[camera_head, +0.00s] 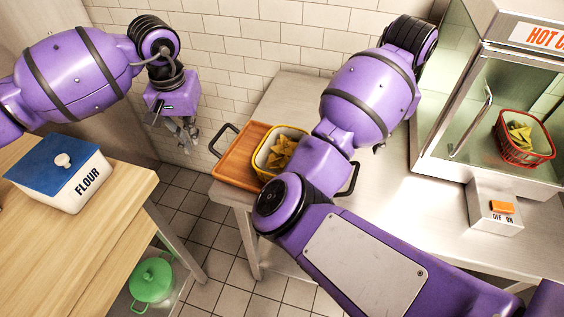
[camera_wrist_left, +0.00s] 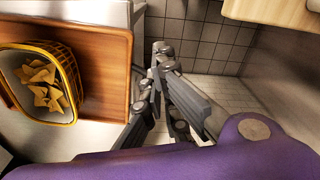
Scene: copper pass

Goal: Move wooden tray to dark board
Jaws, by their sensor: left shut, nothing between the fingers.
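The wooden tray (camera_head: 235,160) lies on the steel counter, at its left end, with dark handles at both ends. A yellow basket of chips (camera_head: 279,150) stands on it. My right arm covers the tray's right part. In the left wrist view the tray (camera_wrist_left: 105,75) is at the left with the basket (camera_wrist_left: 45,82). My left gripper (camera_head: 188,142) is shut and empty, beside the tray's left end and apart from it; its fingers (camera_wrist_left: 158,68) also show in the wrist view. I cannot make out a dark board.
A wooden table (camera_head: 100,220) with a flour box (camera_head: 62,178) stands at the left, a green pot (camera_head: 151,280) below it. A glass warmer (camera_head: 470,110) holding a red basket (camera_head: 524,140) and a switch box (camera_head: 494,208) are at the right. Tiled floor separates table and counter.

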